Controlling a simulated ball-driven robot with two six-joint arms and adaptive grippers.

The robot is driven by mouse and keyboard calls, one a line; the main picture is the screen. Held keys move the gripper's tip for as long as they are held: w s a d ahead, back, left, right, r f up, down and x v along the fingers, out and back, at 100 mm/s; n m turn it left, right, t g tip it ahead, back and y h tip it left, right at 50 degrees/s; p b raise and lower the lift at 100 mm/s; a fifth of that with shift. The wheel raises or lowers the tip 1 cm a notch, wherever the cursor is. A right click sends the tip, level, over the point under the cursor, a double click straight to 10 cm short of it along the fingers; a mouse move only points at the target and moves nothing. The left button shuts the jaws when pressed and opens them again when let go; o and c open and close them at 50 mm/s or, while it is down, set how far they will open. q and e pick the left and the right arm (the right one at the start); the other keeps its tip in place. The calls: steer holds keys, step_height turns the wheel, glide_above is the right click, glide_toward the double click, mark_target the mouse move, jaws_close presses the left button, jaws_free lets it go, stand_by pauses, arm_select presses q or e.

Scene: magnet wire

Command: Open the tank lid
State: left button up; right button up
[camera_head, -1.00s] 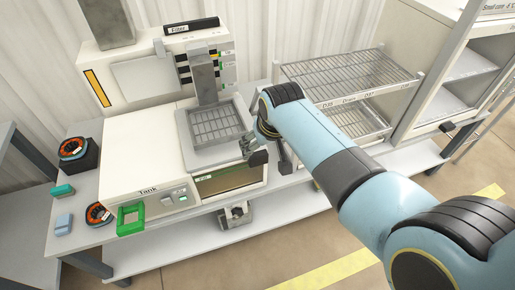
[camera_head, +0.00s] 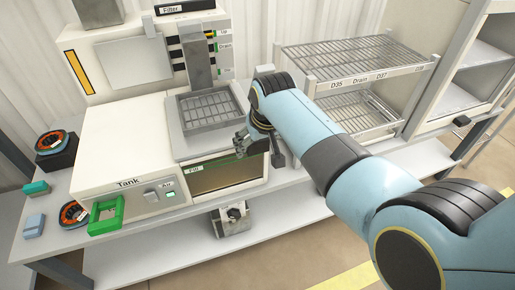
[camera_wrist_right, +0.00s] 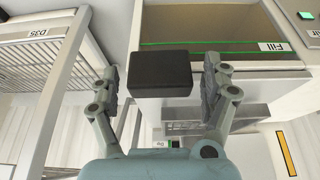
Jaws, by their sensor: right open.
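The tank (camera_head: 125,150) is a white cabinet on the bench, labelled "Tank" on its front. Its right part has a dark window (camera_head: 215,178) with a green line and a "Fill" label. A grey lid-like plate with a wire basket (camera_head: 208,110) lies on top, level. My right gripper (camera_head: 243,143) is at the tank's front right upper edge. In the right wrist view my right gripper (camera_wrist_right: 165,85) is open, with a black block-shaped handle (camera_wrist_right: 160,73) between its fingers and gaps on both sides. My left gripper is out of view.
A wire rack (camera_head: 350,65) stands right of the tank, behind my right arm. A green frame (camera_head: 106,215) is on the tank's front left. Orange-black spools (camera_head: 56,141) and small blocks (camera_head: 35,188) lie at the left bench end. A lower shelf (camera_head: 150,245) runs below.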

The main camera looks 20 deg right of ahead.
jaws_close()
stand_by(0.7)
